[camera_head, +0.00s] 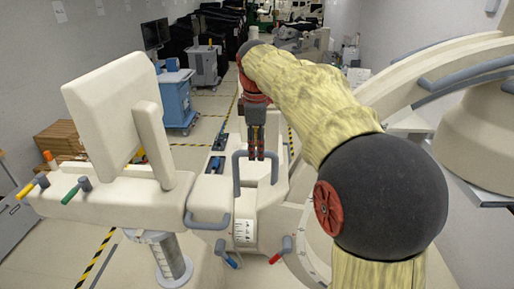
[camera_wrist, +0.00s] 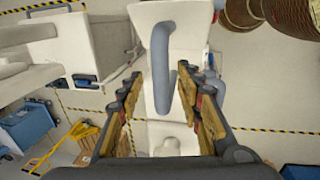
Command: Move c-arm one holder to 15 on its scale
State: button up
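C-arm one (camera_head: 270,215) is the cream machine in front of me in the head view, with a grey upright loop handle (camera_head: 238,175) on its top. A small white scale label (camera_head: 243,231) with dark marks is on its front; the marks are too small to read. My gripper (camera_head: 257,156) points down at the loop handle, its fingers overlapping the bar in that view. In the wrist view my gripper (camera_wrist: 160,78) has its two fingers apart. The grey handle (camera_wrist: 162,60) shows in the gap between them, with no visible contact. I cannot tell which part is the holder.
A cream monitor (camera_head: 115,118) and a console with coloured levers stand at the left. The large C-shaped arm (camera_head: 430,70) curves at the right. A blue cart (camera_head: 175,100) and a grey cart (camera_head: 207,68) stand farther back.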

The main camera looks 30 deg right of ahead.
jog(key=shift+d+f, duration=0.1)
jog(key=shift+f, duration=0.4)
jog(key=c, duration=0.3)
grip_shut()
dwell(0.5)
